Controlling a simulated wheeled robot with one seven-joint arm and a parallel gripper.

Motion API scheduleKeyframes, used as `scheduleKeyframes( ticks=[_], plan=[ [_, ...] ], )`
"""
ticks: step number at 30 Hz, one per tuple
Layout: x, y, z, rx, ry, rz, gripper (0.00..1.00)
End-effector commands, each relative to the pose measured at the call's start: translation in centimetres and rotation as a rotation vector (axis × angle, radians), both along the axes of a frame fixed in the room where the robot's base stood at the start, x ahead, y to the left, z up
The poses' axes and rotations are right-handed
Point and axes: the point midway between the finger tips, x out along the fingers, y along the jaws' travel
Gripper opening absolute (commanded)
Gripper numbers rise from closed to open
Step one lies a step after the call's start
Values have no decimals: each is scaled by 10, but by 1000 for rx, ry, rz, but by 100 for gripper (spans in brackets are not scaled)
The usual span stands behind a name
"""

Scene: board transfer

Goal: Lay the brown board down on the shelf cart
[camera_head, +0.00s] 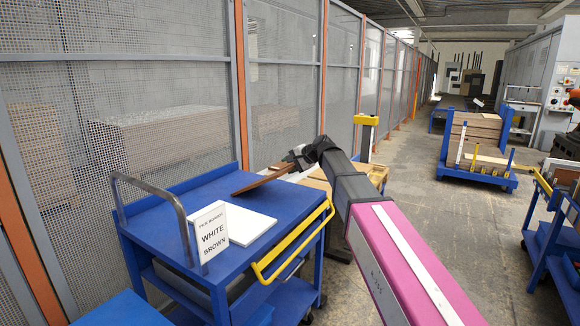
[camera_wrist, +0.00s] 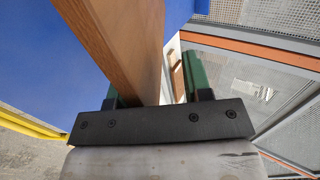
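The brown board (camera_head: 262,182) is above the top of the blue cart (camera_head: 190,225) near its back right, tilted with its left end low. In the wrist view the board (camera_wrist: 125,45) passes between my gripper's green fingers (camera_wrist: 155,95). The fingers stand apart. The board is close to the left finger, and a gap shows between it and the right finger. In the head view my gripper (camera_head: 296,160) is at the board's right end, with its fingers too small to make out. I cannot tell whether the board touches the cart.
A white board (camera_head: 245,222) lies flat on the cart beside a sign reading WHITE and BROWN (camera_head: 210,233). A yellow handle (camera_head: 290,250) runs along the cart's right side. A mesh fence (camera_head: 110,100) stands behind. Another blue cart (camera_head: 545,240) is at far right; open floor lies between.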

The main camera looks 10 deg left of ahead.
Motion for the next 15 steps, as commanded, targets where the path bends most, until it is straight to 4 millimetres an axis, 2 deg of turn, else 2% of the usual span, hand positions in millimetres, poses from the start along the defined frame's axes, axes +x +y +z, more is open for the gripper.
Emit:
scheduleKeyframes(
  ticks=[8, 15],
  plan=[
    [0, 0, 1, -8, 3, 0, 45],
    [2, 0, 6, -199, 81, 2, 45]
  ],
)
